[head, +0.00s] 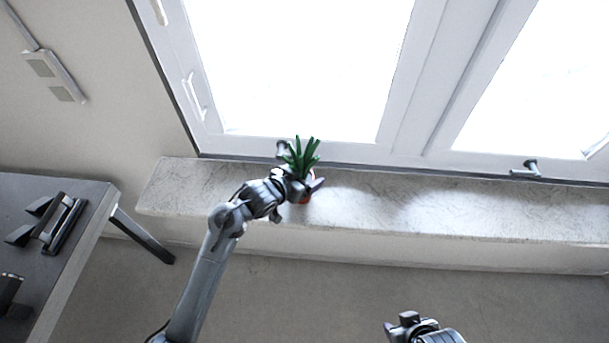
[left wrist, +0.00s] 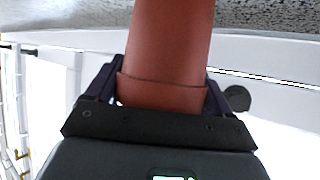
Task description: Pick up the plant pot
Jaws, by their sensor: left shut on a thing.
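The plant pot is reddish-brown and holds a plant with green, spiky leaves (head: 301,156). In the head view it is at the marble window sill, and only a little of the pot (head: 304,199) shows behind my left gripper (head: 300,187). In the left wrist view the pot (left wrist: 170,50) fills the middle, with its rim toward the gripper. My left gripper (left wrist: 165,95) is shut on it, with one dark finger on each side. I cannot tell whether the pot touches the sill. My right gripper (head: 405,325) is at the bottom edge of the head view, away from the pot.
The sill (head: 430,205) is bare to the right of the pot. A white-framed window (head: 300,145) with handles stands behind it. A dark table (head: 75,262) with black objects (head: 55,225) is at the left. A wall socket strip (head: 54,76) is at the upper left.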

